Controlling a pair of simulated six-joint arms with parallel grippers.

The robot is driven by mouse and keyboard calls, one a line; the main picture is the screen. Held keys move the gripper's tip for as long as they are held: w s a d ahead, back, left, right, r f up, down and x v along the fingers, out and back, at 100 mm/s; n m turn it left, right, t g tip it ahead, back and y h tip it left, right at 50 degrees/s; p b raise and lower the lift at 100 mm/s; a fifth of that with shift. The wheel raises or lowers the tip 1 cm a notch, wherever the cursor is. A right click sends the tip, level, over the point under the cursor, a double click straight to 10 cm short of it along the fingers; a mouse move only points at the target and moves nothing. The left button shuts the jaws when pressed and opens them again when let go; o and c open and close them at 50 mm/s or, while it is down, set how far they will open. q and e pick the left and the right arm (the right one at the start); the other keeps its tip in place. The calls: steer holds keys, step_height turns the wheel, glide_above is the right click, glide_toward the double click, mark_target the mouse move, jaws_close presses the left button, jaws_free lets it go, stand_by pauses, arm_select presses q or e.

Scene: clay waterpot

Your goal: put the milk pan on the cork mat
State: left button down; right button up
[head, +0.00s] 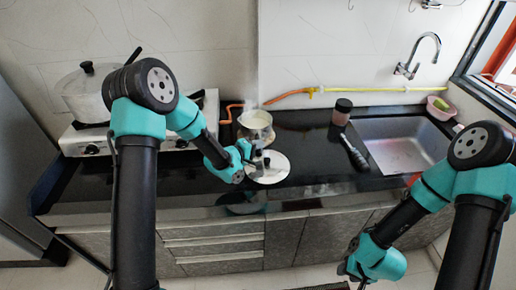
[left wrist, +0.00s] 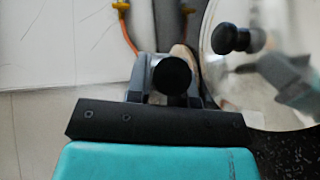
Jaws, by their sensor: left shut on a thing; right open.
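The milk pan (head: 256,120), a small pale pot, is at the back of the black counter, right of the stove. My left gripper (head: 257,152) is shut on its handle on the near side. In the left wrist view the handle's round black end (left wrist: 171,75) shows between the fingers (left wrist: 165,92), with the pan mostly hidden behind. I cannot make out the cork mat, nor whether the pan touches a surface. My right gripper (head: 352,264) is open and empty, low in front of the cabinets.
A round shiny lid (head: 276,174) with a black knob lies just right of my left gripper. A large lidded pot (head: 82,95) stands on the stove (head: 88,143). Right of the lid are a brown jar (head: 342,112), a dark long item (head: 353,152) and the sink (head: 402,150).

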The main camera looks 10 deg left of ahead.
arm_select(q)
steer(key=shift+f, duration=0.25)
steer(key=c, duration=1)
jaws_free()
steer(key=shift+r, duration=0.1)
steer(key=shift+s+a+r, duration=0.15)
steer(key=shift+s+a, duration=0.2)
steer(key=shift+s, duration=0.05)
steer(key=v, duration=1.1)
